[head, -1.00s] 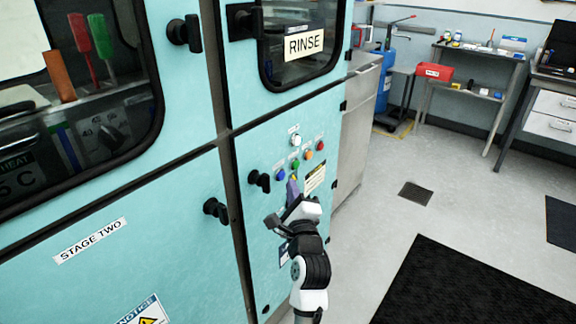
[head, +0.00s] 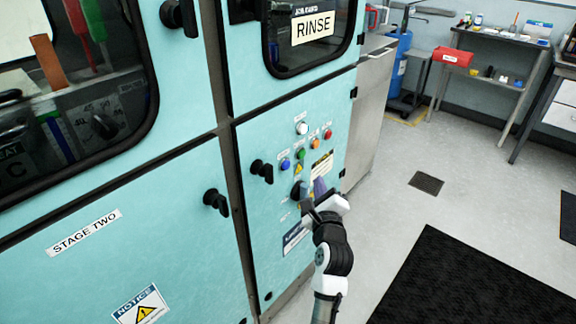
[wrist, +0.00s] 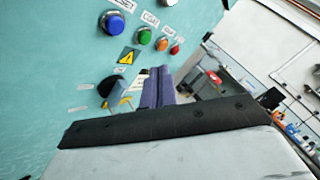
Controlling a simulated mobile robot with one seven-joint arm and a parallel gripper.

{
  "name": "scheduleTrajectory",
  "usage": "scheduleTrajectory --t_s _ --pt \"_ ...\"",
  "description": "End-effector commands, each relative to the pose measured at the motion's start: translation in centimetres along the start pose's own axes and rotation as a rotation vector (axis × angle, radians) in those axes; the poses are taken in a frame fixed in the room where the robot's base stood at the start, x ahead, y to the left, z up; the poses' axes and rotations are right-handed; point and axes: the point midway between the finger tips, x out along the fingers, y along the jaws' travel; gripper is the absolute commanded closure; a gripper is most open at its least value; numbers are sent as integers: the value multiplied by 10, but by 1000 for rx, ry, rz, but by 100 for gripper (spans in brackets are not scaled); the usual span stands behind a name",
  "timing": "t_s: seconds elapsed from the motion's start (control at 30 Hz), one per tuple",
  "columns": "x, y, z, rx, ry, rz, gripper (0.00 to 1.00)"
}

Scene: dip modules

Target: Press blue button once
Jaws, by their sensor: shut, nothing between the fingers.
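The blue button (head: 285,164) is a small round knob on the teal panel under the RINSE window, at the left end of a row of buttons. It also shows in the wrist view (wrist: 114,23), at the top, with a silver collar and a label above it. My gripper (head: 318,188) is below and to the right of the blue button in the head view, apart from it. Its purple fingers (wrist: 158,88) are together and empty in the wrist view, beside a black knob on the panel (wrist: 110,87).
Close to the blue button are a green button (head: 301,154), an orange button (head: 315,143), a red button (head: 328,134) and a white button (head: 302,128). A black door handle (head: 262,171) sticks out to the left.

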Motion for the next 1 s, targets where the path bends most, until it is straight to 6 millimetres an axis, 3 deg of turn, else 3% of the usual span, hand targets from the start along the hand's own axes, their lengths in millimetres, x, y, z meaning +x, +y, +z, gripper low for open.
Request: scheduleTrajectory --t_s 0.5,1.0 --pt "46 31 36 0 -1 1 100" --pt "51 37 38 -1 -1 -1 100"
